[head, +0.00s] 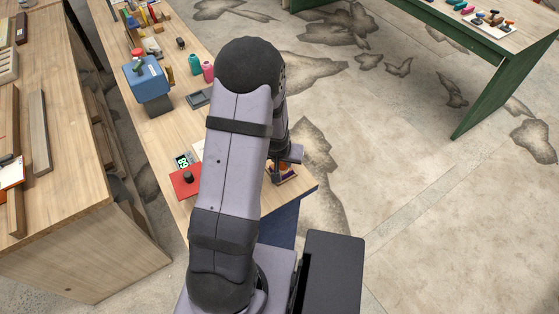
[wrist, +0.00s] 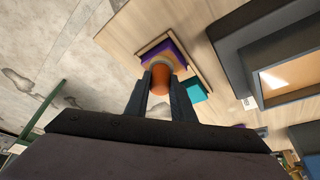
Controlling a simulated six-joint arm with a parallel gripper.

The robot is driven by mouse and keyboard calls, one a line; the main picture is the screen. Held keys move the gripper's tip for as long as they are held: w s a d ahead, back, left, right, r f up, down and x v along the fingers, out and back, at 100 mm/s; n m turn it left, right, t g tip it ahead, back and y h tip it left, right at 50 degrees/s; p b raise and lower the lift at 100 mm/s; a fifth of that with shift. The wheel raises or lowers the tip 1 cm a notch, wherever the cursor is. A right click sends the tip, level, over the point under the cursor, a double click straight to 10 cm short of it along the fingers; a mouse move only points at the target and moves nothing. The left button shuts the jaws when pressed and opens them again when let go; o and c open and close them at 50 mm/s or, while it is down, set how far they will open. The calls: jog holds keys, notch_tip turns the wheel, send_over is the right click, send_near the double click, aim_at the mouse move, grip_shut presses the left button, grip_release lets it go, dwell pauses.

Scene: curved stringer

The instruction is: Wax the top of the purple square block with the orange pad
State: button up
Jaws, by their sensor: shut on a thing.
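In the wrist view, my gripper (wrist: 161,82) is shut on the orange pad (wrist: 160,80), a rounded piece with a pale rim at its far end. The purple square block (wrist: 177,52) lies just beyond the pad on a light wooden surface (wrist: 130,38). The pad overlaps the block in the picture and hides much of it; I cannot tell whether they touch. In the head view, my gripper (head: 284,163) is low over the bench's right end, partly behind my arm, with purple and orange showing small beneath it.
A teal piece (wrist: 194,91) lies beside the block. In the head view, a red plate with a dark knob (head: 186,184) and a green-lit display (head: 183,161) sit left of my arm. A blue box (head: 147,80), bottles (head: 207,70) and a grey tray (head: 198,99) stand farther along the bench.

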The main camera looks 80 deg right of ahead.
jog(key=shift+s+a+r+p, duration=0.25)
jog(key=shift+s+a+p, duration=0.4)
jog(key=shift+p, duration=0.3)
jog(key=shift+s+a+p, duration=0.35)
jog(key=shift+a+p, duration=0.05)
jog(key=shift+p, duration=0.35)
notch_tip(320, 180, up, 8)
jog(key=p, duration=0.6)
jog(key=shift+f, duration=0.2)
jog(key=shift+d, duration=0.1)
